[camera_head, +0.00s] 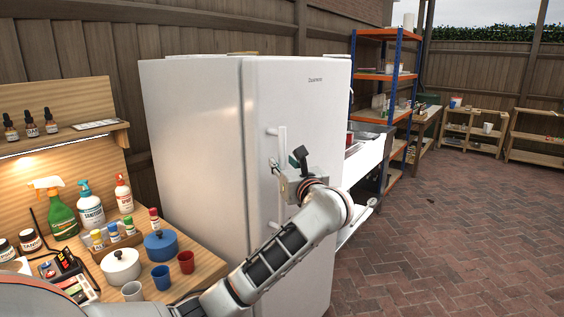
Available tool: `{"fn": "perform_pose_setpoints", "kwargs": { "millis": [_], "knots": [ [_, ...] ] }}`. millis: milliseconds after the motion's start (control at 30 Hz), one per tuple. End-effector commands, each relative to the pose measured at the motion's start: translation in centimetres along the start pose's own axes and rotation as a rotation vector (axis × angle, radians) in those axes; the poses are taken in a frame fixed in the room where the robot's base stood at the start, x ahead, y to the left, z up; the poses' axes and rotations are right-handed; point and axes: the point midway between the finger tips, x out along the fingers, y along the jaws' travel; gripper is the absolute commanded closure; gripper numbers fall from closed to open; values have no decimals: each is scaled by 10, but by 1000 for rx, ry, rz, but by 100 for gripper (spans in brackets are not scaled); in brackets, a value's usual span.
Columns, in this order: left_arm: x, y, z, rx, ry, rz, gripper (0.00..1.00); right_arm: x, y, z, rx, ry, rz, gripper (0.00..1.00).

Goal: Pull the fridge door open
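A tall white fridge (200,150) stands in the middle of the view. Its front door (310,115) looks shut, flush with the body. A white vertical handle (282,138) runs down the door's left side; its middle is hidden behind my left gripper. My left arm reaches in from the lower left across the front of the fridge. My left gripper (276,166) is at the handle, close to the door. Its fingers are small and mostly hidden by its own body, so I cannot tell whether they grip the handle. My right gripper is not in view.
A wooden workbench (203,265) on the left holds spray bottles, a blue pot (161,243), a white pot (121,266) and cups, close to my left arm. A sink unit and an orange-and-blue shelf (385,75) stand right of the fridge. The brick floor (450,240) at right is clear.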

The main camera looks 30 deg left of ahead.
Motion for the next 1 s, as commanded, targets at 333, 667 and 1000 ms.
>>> {"fn": "perform_pose_setpoints", "kwargs": {
  "millis": [333, 667, 1000],
  "knots": [
    [19, 0, 0, 0, 0, 0, 69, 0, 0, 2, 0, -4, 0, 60],
    [19, 0, 0, 0, 0, 0, 100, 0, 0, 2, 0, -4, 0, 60],
    [18, 0, -1, 0, 2, 7, 100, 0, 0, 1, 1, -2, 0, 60]
  ]
}}
